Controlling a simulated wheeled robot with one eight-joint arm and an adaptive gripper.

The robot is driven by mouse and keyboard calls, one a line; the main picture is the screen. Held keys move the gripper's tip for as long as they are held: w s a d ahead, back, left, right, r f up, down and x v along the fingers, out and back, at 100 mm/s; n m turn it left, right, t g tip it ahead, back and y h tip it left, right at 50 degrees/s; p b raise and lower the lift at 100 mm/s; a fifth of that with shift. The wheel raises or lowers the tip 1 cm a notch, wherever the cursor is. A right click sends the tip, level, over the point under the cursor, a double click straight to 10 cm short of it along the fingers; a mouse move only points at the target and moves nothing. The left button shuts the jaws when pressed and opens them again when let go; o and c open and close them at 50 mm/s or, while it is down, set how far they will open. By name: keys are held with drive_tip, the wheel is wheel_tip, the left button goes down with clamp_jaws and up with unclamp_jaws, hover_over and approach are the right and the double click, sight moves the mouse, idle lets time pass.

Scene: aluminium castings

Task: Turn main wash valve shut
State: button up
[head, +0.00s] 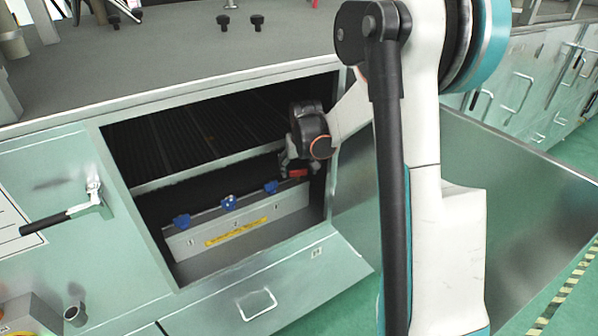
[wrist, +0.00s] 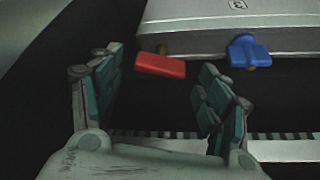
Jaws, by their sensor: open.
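A red valve handle (head: 298,172) shows at the right end of the manifold box inside the open cabinet; it also shows in the wrist view (wrist: 160,65). In the wrist view it lies crosswise, between and just past my fingertips. My gripper (head: 292,162) reaches into the cabinet from the right. In the wrist view my gripper (wrist: 158,80) is open, its fingers spread on either side of the red handle. I cannot tell whether they touch it. The label of the red handle is not readable.
Blue valve handles (head: 229,202) line the manifold box (head: 270,215); the nearest blue handle (wrist: 245,50) is right of my fingers in the wrist view. A lowered flap (head: 300,265) lies before the opening. The cabinet's right edge is close to my wrist. A black lever (head: 56,220) projects at left.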

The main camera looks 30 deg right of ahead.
drive_tip(key=shift+x, duration=0.85)
drive_tip(key=c, duration=1.1)
drive_tip(key=shift+o, duration=0.2)
